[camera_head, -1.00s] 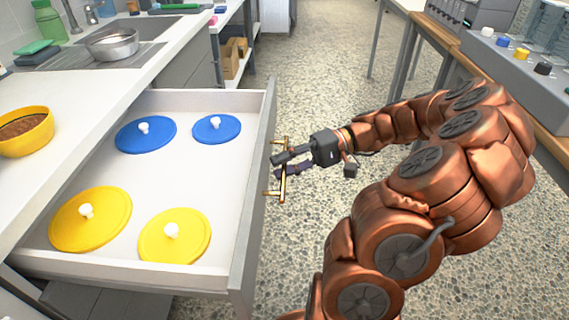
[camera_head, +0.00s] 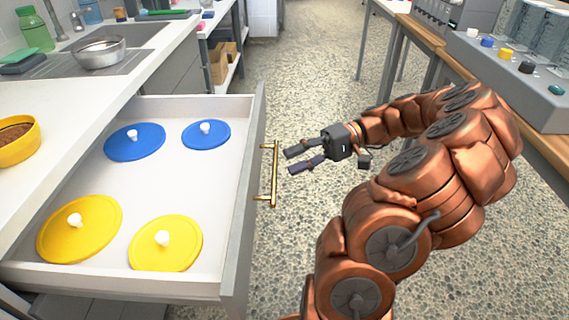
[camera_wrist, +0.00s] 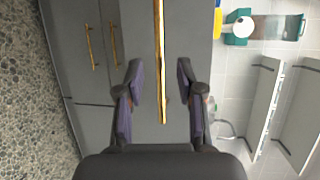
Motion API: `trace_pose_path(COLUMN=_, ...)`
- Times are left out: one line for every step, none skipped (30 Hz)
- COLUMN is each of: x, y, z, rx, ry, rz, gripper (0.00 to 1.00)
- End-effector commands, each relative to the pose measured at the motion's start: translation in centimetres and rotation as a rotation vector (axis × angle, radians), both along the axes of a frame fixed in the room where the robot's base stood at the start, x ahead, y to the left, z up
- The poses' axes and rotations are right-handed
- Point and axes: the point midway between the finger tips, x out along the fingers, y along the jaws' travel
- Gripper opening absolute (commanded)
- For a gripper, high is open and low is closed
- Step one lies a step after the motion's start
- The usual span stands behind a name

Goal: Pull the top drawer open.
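The top drawer (camera_head: 240,200) stands pulled far out from the counter in the head view. Its brass bar handle (camera_head: 274,174) is on the outer front face. In the wrist view the handle (camera_wrist: 161,60) runs lengthwise in the picture, in line with the gap between the fingers. My gripper (camera_head: 298,159) is open and empty, a short way to the right of the handle and not touching it. Its two fingers (camera_wrist: 159,88) are spread apart in the wrist view. Inside the drawer lie two blue lids (camera_head: 134,142) and two yellow lids (camera_head: 166,243), each with a white knob.
A yellow bowl (camera_head: 16,141) of brown food stands on the counter (camera_head: 60,100) at the left, with a metal bowl (camera_head: 100,52) by the sink. A wooden table (camera_head: 450,65) with grey equipment stands at the right.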

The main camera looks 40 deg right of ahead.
Motion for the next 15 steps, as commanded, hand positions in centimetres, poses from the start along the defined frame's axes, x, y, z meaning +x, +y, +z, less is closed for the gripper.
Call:
trace_pose_path(x=-0.1, y=-0.7, z=0.1, rx=-0.004, ry=-0.001, rz=-0.004, gripper=0.37)
trace_pose_path(x=-0.1, y=-1.0, z=0.1, rx=-0.004, ry=-0.001, rz=-0.005, gripper=0.37)
trace_pose_path(x=-0.2, y=-1.3, z=0.2, rx=-0.004, ry=-0.002, rz=-0.004, gripper=0.37)
trace_pose_path(x=-0.3, y=-1.5, z=0.2, rx=-0.004, ry=-0.001, rz=-0.004, gripper=0.37)
trace_pose_path(x=-0.4, y=-1.6, z=0.3, rx=-0.003, ry=-0.001, rz=-0.003, gripper=0.37)
trace_pose_path(x=-0.5, y=-1.7, z=0.3, rx=-0.001, ry=-0.001, rz=-0.001, gripper=0.37)
trace_pose_path(x=-0.5, y=-1.8, z=0.4, rx=-0.001, ry=-0.001, rz=0.000, gripper=0.37)
trace_pose_path(x=-0.6, y=-1.9, z=0.4, rx=-0.001, ry=-0.001, rz=0.000, gripper=0.37)
trace_pose_path(x=-0.6, y=-1.9, z=0.4, rx=0.000, ry=-0.001, rz=0.001, gripper=0.37)
trace_pose_path(x=-0.6, y=-2.0, z=0.4, rx=-0.001, ry=0.000, rz=0.001, gripper=0.37)
trace_pose_path(x=-0.6, y=-2.0, z=0.4, rx=-0.001, ry=0.000, rz=0.001, gripper=0.37)
trace_pose_path(x=-0.6, y=-2.0, z=0.4, rx=-0.001, ry=-0.001, rz=0.000, gripper=0.37)
trace_pose_path(x=-0.6, y=-2.0, z=0.4, rx=-0.001, ry=-0.001, rz=0.000, gripper=0.37)
trace_pose_path(x=-0.6, y=-2.0, z=0.4, rx=-0.001, ry=-0.001, rz=0.000, gripper=0.37)
trace_pose_path(x=-0.6, y=-2.0, z=0.4, rx=-0.001, ry=-0.001, rz=0.000, gripper=0.37)
